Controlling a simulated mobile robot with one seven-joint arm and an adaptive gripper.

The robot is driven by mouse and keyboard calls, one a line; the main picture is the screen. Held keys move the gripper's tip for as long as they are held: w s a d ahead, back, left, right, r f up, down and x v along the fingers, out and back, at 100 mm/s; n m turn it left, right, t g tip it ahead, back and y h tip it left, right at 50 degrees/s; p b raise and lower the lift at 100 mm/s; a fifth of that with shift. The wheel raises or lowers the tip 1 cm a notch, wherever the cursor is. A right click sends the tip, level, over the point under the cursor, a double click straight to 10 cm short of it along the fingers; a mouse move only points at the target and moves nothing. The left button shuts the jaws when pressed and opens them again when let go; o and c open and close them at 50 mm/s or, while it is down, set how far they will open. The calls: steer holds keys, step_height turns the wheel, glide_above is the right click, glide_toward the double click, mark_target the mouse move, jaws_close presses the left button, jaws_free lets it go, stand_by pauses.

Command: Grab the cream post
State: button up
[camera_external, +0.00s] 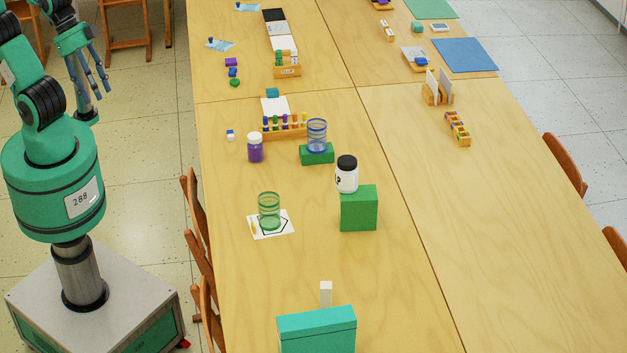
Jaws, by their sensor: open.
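The cream post (326,294) is a small pale upright block near the front of the table. I cannot tell whether the two touch.
A green glass (269,210) stands on a white card. A green block (358,208) bears a white jar (347,175) with a black lid. A blue glass (317,135) and a purple jar (255,148) stand farther back. Chairs (196,230) line the left edge. The table's right front is clear.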

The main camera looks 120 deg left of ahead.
steer(key=w+a+f+n+g+y+b, duration=0.1)
steer(key=w+a+f+n, duration=0.15)
steer(key=w, duration=1.35)
steer(key=w+a+f+n+y+b, duration=0.1)
steer(key=w+a+f+b, duration=0.2)
steer(key=w, duration=1.3)
steer(key=w+a+f+n, duration=0.1)
steer(key=w+a+f, duration=0.2)
steer(key=w+f, duration=1)
steer(key=w+a+f+n+b, duration=0.1)
steer(key=w+a+f, duration=0.3)
steer(key=w+f, duration=0.8)
step_height(320, 180, down, 4)
steer(key=shift+w+a+f+n+g+y, duration=0.2)
steer(key=shift+w+n+g+y, duration=0.15)
steer(key=shift+n, duration=0.2)
steer(key=b, duration=0.2)
glide_above(326, 285)
steer(key=s+d, duration=0.2)
step_height(326, 285, down, 8)
steer(key=shift+a, duration=0.25)
steer(key=shift+s, duration=0.1)
steer(key=shift+b+x, duration=0.45)
steer(key=shift+x, duration=2.15)
